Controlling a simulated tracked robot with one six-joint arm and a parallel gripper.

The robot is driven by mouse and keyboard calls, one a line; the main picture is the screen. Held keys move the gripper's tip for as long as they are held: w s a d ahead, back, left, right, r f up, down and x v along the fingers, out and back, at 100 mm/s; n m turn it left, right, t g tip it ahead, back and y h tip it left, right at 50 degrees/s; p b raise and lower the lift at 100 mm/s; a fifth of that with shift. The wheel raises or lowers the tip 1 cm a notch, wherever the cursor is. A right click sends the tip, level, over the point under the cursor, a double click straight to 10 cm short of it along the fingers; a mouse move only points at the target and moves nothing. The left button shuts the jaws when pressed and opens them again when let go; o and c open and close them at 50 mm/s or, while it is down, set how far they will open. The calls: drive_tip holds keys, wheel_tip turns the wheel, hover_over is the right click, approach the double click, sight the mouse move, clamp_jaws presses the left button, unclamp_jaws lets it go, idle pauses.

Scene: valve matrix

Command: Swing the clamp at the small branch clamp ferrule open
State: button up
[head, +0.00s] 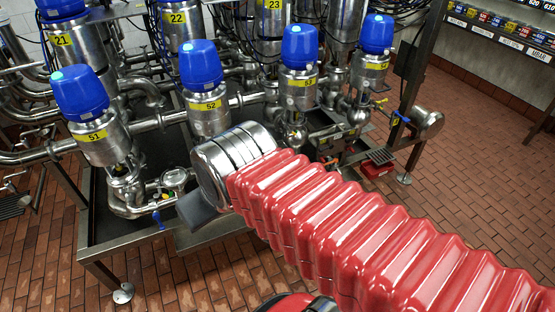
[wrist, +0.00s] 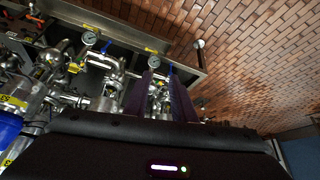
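I cannot single out the small branch clamp ferrule for certain in either view. Small steel fittings (wrist: 160,97) show between my two dark fingers in the wrist view; whether I touch them I cannot tell. My gripper (wrist: 160,100) is open, with a clear gap between the fingers. In the head view the dark end of my gripper (head: 194,211) is beside the lower pipework of valve 51 (head: 104,138), right of a blue-handled small branch (head: 157,217) and a round gauge (head: 175,178). My steel wrist and red arm sleeve hide what lies behind them.
Blue-topped valve 52 (head: 208,105) and valve 53 (head: 299,88) stand close behind my wrist. A steel frame with a tray edge (head: 130,243) runs below the pipes. In the wrist view, two gauges (wrist: 90,38) sit near the tray edge. The brick floor (head: 190,290) in front is clear.

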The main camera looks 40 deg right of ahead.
drive_tip(key=w+d+f+t+h, duration=0.2)
drive_tip(key=w+d+f, duration=0.4)
drive_tip(key=w+d, duration=0.45)
drive_tip(key=w+d+f+t+h, duration=0.2)
drive_tip(key=w+d+f, duration=0.5)
drive_tip(key=d, duration=0.6)
drive_tip(key=d+f+t, duration=0.4)
drive_tip(key=d+f, duration=0.3)
drive_tip(key=f, duration=0.1)
drive_tip(key=s+d+f+m+t, duration=0.2)
drive_tip(key=s+f+m+t, duration=0.1)
drive_tip(key=s, duration=0.5)
drive_tip(key=shift+s+f+t+h, duration=0.3)
drive_tip(key=shift+f+h, duration=0.1)
drive_tip(key=shift+f, duration=0.2)
drive_tip(key=shift+w, duration=0.15)
drive_tip(key=x, duration=1.3)
drive_tip(key=shift+w, duration=0.3)
